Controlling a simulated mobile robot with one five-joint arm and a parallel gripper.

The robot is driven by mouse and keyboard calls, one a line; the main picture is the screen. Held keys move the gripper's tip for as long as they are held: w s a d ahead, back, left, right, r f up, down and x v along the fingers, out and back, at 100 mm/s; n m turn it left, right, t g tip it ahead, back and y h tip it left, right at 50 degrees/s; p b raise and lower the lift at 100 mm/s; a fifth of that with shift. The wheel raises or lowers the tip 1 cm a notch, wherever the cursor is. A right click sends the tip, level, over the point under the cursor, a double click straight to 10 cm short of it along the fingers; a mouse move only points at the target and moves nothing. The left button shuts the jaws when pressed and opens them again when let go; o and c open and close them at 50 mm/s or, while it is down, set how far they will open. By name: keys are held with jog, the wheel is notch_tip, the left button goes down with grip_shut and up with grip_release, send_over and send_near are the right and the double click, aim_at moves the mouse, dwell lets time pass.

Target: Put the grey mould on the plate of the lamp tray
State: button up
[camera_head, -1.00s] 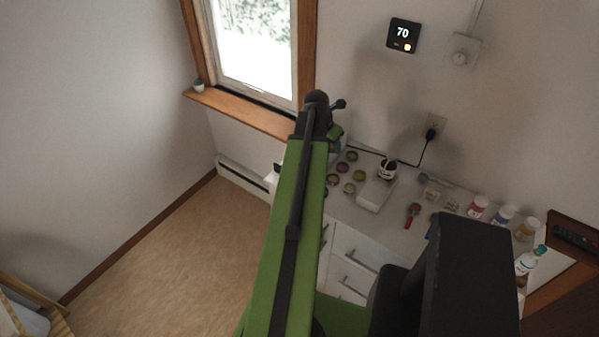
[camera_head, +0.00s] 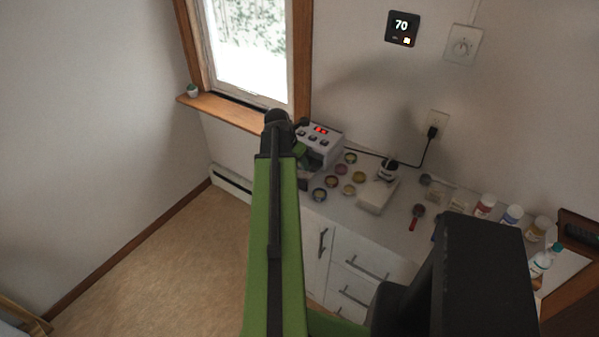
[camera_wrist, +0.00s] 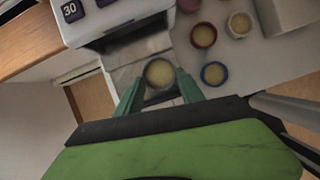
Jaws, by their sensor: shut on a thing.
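The grey mould (camera_wrist: 159,73), a small round cup with pale yellow content, is between the two teal fingers of my gripper (camera_wrist: 160,88) in the wrist view. My gripper is shut on it. The white lamp (camera_head: 322,143) with a red display stands at the counter's left end in the head view; its front edge (camera_wrist: 127,22) shows at the top of the wrist view. The light grey tray plate (camera_wrist: 126,74) lies in front of the lamp, beneath the mould. I cannot tell whether mould and plate touch. In the head view my arm hides the mould.
Several round moulds sit right of the lamp, including a red-rimmed one (camera_wrist: 203,35) and a blue-rimmed one (camera_wrist: 214,73) close to my right finger. A white box (camera_head: 376,195), a red-handled tool (camera_head: 416,216) and bottles (camera_head: 485,206) stand farther right. A cord runs behind.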

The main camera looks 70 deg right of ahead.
aim_at(299, 167)
jog(key=shift+f+b, duration=2.15)
jog(key=shift+f, duration=0.05)
jog(key=o, duration=1.5)
jog(key=shift+r, duration=0.1)
jog(key=shift+c, duration=0.2)
jog(key=shift+r+p, duration=0.3)
jog(key=shift+p, duration=0.1)
jog(key=p+v, duration=1)
jog(key=v, duration=0.1)
jog(key=shift+a+r+p, duration=0.3)
jog(key=shift+p, duration=0.1)
